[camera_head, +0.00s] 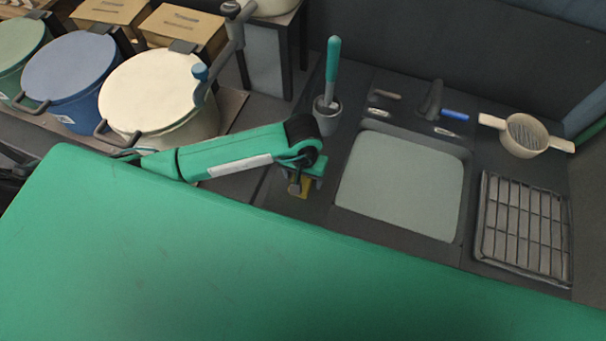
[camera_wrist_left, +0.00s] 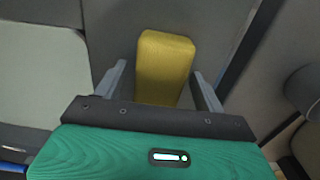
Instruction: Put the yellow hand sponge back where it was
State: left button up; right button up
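The yellow hand sponge (camera_head: 303,188) is at the counter left of the sink, partly hidden under my left gripper (camera_head: 303,181) in the head view. In the left wrist view the sponge (camera_wrist_left: 166,66) is a yellow block between the two grey fingers of my left gripper (camera_wrist_left: 160,88). The fingers are spread, with a visible gap on the left side of the sponge and a narrower one on the right. Its lower end is hidden behind the gripper body. I cannot tell whether the sponge touches the counter. My right gripper is not in view.
The sink (camera_head: 402,185) lies right of the gripper, with a tap (camera_head: 432,100) behind it. A brush in a grey cup (camera_head: 327,117) stands behind the gripper. A drying rack (camera_head: 522,228) and strainer (camera_head: 525,136) are at right. Large pots (camera_head: 157,90) stand at left.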

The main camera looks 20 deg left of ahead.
pick_arm(q)
jog(key=shift+s+r, duration=0.1)
jog(key=shift+r, duration=0.05)
jog(key=shift+r+p, duration=0.2)
jog(key=shift+p, duration=0.15)
notch_tip(320, 180, up, 12)
jog(key=p, duration=0.4)
jog(key=shift+f, duration=0.15)
